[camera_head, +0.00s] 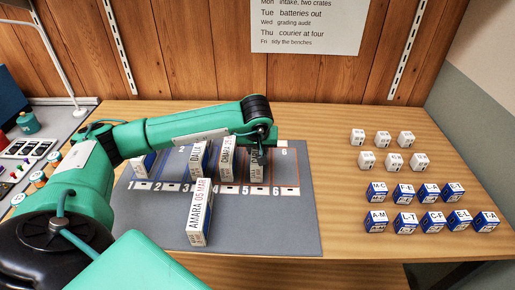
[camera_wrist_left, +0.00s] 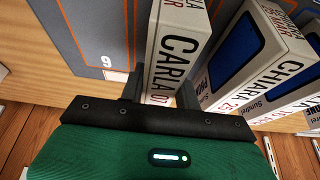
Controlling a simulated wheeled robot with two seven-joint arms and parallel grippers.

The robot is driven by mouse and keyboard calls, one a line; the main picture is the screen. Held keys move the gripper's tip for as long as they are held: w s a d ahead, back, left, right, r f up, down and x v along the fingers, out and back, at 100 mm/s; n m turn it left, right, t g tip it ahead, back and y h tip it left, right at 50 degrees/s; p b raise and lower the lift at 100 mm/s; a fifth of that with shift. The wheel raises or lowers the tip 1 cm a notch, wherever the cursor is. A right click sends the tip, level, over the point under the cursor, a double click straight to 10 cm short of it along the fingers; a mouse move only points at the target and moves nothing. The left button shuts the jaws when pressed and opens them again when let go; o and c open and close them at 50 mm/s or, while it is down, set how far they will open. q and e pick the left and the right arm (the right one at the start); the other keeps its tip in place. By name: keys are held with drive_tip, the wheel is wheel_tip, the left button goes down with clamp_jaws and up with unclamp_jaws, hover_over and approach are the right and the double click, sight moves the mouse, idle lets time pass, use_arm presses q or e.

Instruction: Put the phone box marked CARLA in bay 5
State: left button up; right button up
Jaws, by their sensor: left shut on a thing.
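The white phone box marked CARLA (camera_wrist_left: 175,55) is upright between the fingers of my left gripper (camera_wrist_left: 160,92), which is shut on it. In the head view, the CARLA box (camera_head: 256,172) is at bay 5 on the grey mat (camera_head: 270,225), behind the printed number 5. My left gripper (camera_head: 262,148) is at its top and hides part of it. I cannot tell whether its base touches the mat. The CHIARA box (camera_head: 227,160) stands beside it, at bay 4. My right gripper is not in view.
The DALIA box (camera_head: 198,163) stands at bay 3, and another box (camera_head: 142,163) at bay 1, partly behind my arm. The AMARA box (camera_head: 200,215) is in front of the numbered row. Bay 6 looks empty. Several small marked blocks (camera_head: 404,195) stand to the right.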

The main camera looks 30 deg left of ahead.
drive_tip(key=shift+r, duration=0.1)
use_arm(q)
drive_tip(key=shift+f, duration=0.1)
drive_tip(key=o, duration=1.1)
drive_tip(key=shift+o, duration=0.2)
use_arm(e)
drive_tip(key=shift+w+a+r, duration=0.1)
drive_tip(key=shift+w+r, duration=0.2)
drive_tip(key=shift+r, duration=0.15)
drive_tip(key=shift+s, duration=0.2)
use_arm(q)
drive_tip(key=v, duration=0.2)
drive_tip(key=shift+r, duration=0.4)
drive_tip(key=v, duration=0.8)
drive_tip(key=shift+s+r, duration=0.15)
drive_tip(key=shift+s+d+r, duration=0.2)
drive_tip(key=shift+r, duration=0.35)
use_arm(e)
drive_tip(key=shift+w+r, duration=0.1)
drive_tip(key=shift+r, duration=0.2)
